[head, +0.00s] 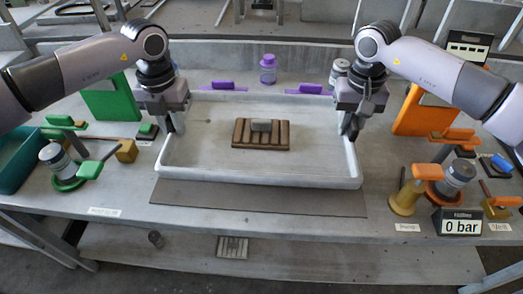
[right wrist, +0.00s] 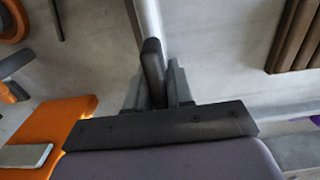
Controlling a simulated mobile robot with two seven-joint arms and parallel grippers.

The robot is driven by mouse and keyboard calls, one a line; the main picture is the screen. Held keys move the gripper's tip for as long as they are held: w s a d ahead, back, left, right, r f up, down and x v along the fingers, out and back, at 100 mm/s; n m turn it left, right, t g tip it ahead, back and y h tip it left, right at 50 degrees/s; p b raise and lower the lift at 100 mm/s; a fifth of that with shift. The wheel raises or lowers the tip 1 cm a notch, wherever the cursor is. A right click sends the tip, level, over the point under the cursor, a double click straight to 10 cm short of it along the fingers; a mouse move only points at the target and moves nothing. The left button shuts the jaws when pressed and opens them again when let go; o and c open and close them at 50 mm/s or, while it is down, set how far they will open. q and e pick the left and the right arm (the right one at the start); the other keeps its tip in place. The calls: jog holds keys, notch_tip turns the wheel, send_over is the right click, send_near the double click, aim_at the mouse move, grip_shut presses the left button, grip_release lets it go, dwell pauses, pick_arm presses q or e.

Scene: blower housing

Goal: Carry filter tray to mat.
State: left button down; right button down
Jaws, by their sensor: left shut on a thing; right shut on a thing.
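The filter tray (head: 258,179) is a large, shallow, pale tray in the middle of the bench in the head view. My left gripper (head: 172,124) is shut on the tray's left wall. My right gripper (head: 350,126) is shut on its right wall; the right wrist view shows the wall (right wrist: 150,22) between the fingers. The dark grey mat (head: 258,200) shows in front of and below the tray's front edge. I cannot tell whether the tray is raised.
Purple-handled parts (head: 222,86) and a purple bottle (head: 268,69) stand behind the tray. A green panel (head: 113,98) and a teal bin (head: 18,158) are at left.

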aim_at(177, 138)
pick_arm(q)
jog(key=shift+f, duration=0.2)
pick_arm(e)
jog(key=shift+f, duration=0.15)
